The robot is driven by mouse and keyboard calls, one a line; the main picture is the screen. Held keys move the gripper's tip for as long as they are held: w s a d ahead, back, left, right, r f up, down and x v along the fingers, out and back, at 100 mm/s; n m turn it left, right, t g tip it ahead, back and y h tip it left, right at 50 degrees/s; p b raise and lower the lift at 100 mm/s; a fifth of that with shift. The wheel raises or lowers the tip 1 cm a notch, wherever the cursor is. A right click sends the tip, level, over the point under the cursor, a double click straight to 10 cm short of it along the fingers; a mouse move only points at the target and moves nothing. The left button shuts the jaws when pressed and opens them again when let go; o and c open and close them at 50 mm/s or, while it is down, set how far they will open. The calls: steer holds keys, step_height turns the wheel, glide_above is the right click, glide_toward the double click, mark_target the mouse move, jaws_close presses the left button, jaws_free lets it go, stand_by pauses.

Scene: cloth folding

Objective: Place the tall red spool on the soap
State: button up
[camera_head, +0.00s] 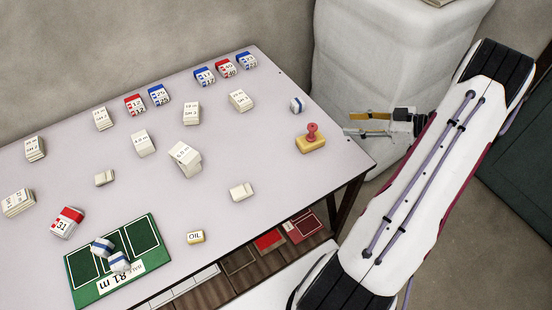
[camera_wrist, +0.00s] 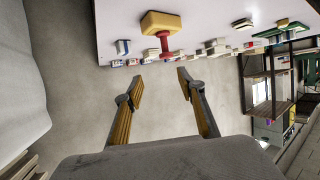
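A red spool (camera_head: 312,131) with a narrow stem stands upright on a yellow-tan block that looks like the soap (camera_head: 311,145), near the right end of the table. In the wrist view, which is upside down, the red spool (camera_wrist: 165,46) meets the yellow soap (camera_wrist: 161,22) at top centre. My gripper (camera_head: 347,123) is just right of the table's right edge, pointing left toward the spool and apart from it. In the wrist view my gripper (camera_wrist: 160,77) has its two fingers spread with nothing between them.
A small blue-and-white roll (camera_head: 297,105) lies behind the soap. Several white, red and blue labelled blocks stand along the back. A green board (camera_head: 85,295) with striped rolls lies at front left. The table's (camera_head: 270,175) middle right is mostly clear.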

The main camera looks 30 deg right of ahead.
steer(key=w+r+m+h, duration=0.1)
steer(key=w+r+h, duration=0.6)
steer(key=w+r, duration=0.8)
steer(key=a+r+m+h, duration=0.3)
steer(key=a+r+h, duration=0.3)
steer(key=r, duration=0.7)
steer(key=s+a+r+m+g, duration=0.2)
steer(key=s+a+r+m, duration=0.1)
steer(key=s+a, duration=0.8)
steer(key=s+a+f+g+y, duration=0.1)
steer(key=s+a+f+y, duration=0.2)
steer(key=s+a, duration=0.6)
steer(key=s+a+f+g+y, duration=0.2)
steer(key=s+a+f+y, duration=0.1)
steer(key=s+a, duration=0.6)
steer(key=a, duration=0.4)
steer(key=shift+f+g, duration=0.3)
steer(key=shift+f, duration=0.05)
